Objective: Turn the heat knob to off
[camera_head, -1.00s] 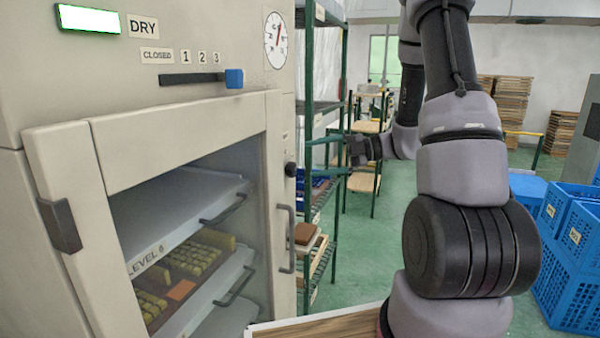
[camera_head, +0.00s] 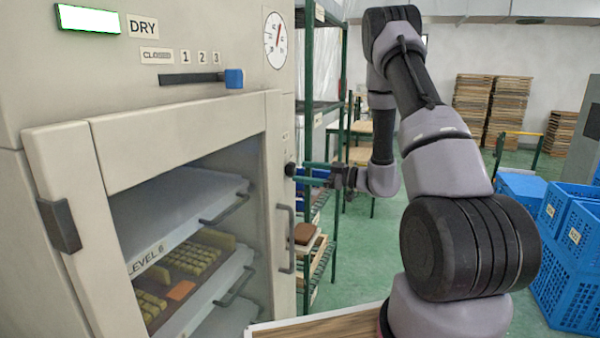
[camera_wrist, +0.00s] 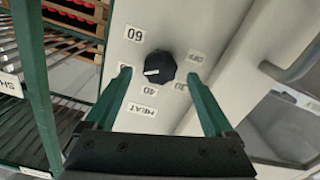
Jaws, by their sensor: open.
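The black heat knob (camera_wrist: 160,67) is on the dryer's side panel in the wrist view, above the HEAT label (camera_wrist: 142,108). Its white mark points left, toward a label partly hidden by the left finger. The OFF label (camera_wrist: 196,57) is to the right of the knob; 60, 40 and 30 labels also show. My gripper (camera_wrist: 157,76) is open, with one green finger on each side of the knob and gaps between. In the head view the knob (camera_head: 290,169) sits on the dryer's right edge and my gripper (camera_head: 300,172) is just right of it.
The dryer door (camera_head: 108,165) has a window onto trays and a handle (camera_head: 285,238) below the knob. A lever with a blue grip (camera_head: 234,78) and a round gauge (camera_head: 275,40) are above. A green shelf rack (camera_head: 340,80) stands close behind my gripper.

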